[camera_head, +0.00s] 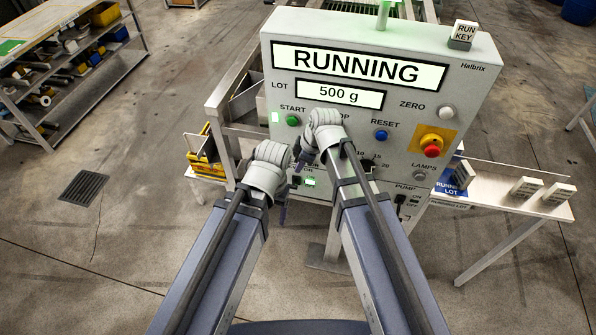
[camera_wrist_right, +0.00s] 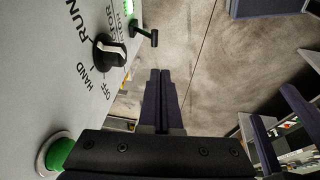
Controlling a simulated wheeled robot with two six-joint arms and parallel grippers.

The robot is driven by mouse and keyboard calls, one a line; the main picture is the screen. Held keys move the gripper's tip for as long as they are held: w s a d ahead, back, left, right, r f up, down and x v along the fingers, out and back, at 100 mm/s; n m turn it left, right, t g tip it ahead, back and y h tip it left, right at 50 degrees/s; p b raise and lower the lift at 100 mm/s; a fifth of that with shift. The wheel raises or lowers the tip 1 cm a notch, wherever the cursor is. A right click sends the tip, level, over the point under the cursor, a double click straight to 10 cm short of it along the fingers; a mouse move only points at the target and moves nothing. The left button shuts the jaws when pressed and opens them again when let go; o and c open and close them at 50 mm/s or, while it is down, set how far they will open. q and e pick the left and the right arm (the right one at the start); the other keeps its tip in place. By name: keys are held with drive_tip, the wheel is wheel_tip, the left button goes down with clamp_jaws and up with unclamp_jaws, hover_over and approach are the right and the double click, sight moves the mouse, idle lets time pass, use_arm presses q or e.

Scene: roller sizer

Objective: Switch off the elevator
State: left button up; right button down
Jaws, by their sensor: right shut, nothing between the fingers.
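The grey control panel (camera_head: 375,115) shows RUNNING and 500 g. In the head view the small switch area at its lower left, beside a green-lit spot (camera_head: 310,182), is partly covered by my arms. In the right wrist view a small dark lever (camera_wrist_right: 146,36) sticks out from the panel, by a partly readable label and a green light (camera_wrist_right: 128,6). My right gripper (camera_head: 300,163) is shut and empty in front of the panel; its fingertips (camera_wrist_right: 160,72) are apart from the lever. My left gripper (camera_head: 283,212) is lower left; its fingers look spread in the wrist view (camera_wrist_right: 280,128).
A black rotary knob (camera_wrist_right: 110,55) and green button (camera_wrist_right: 58,152) are near the lever. The panel also has a blue RESET button (camera_head: 381,135) and red stop button (camera_head: 432,151). A side table (camera_head: 500,195) stands right; a shelf (camera_head: 70,75) stands far left.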

sight(293, 185)
drive_tip(key=d+b+x, duration=0.1)
drive_tip(key=b+x, duration=1.1)
drive_tip(key=x, duration=0.1)
drive_tip(key=shift+w+f, duration=0.25)
drive_tip(key=shift+w, duration=0.05)
drive_tip(key=shift+d, duration=0.1)
drive_tip(key=shift+s+f+b, duration=0.15)
drive_tip(key=shift+s+b, duration=0.05)
drive_tip(key=shift+b, duration=0.15)
drive_tip(key=shift+s+f+t, duration=0.15)
drive_tip(key=shift+t, duration=0.25)
